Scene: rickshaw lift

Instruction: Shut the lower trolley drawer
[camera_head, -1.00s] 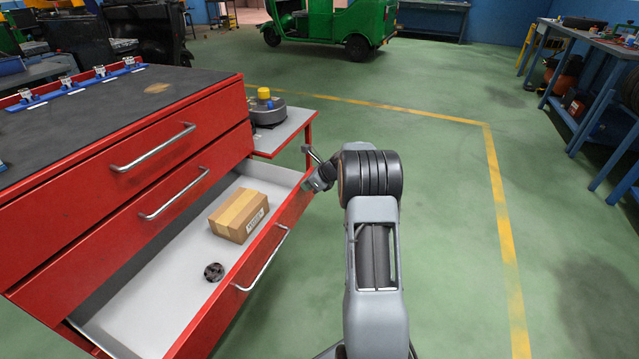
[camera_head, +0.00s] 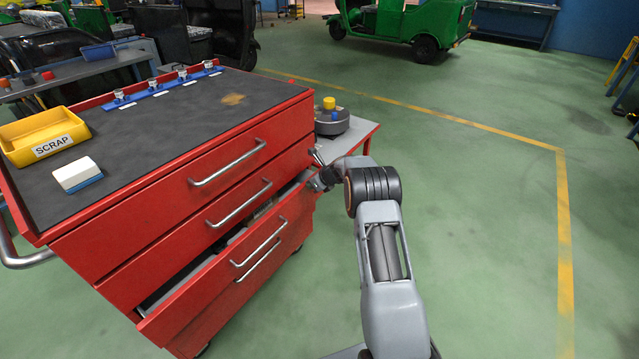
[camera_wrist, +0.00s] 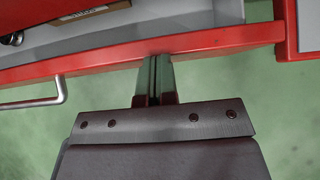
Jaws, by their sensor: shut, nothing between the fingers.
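The red trolley drawer (camera_head: 225,282) is partly open, its front standing out from the cabinet with a narrow gap behind it. Its bar handle (camera_head: 258,243) shows in the head view and at the left of the wrist view (camera_wrist: 45,98). My gripper (camera_head: 318,183) is at the right end of the drawer front. In the wrist view my shut fingers (camera_wrist: 157,72) meet the outer side of the red front edge (camera_wrist: 215,42); they hold nothing. Part of a cardboard box (camera_wrist: 90,10) and a dark round part (camera_wrist: 12,38) lie inside the drawer.
Two closed drawers with handles (camera_head: 228,163) are above. The trolley top (camera_head: 165,115) carries a yellow SCRAP bin (camera_head: 42,137) and a white-blue block (camera_head: 78,174). A side shelf (camera_head: 358,133) holds a grey round device (camera_head: 331,120). Green floor (camera_head: 480,220) is open at right.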

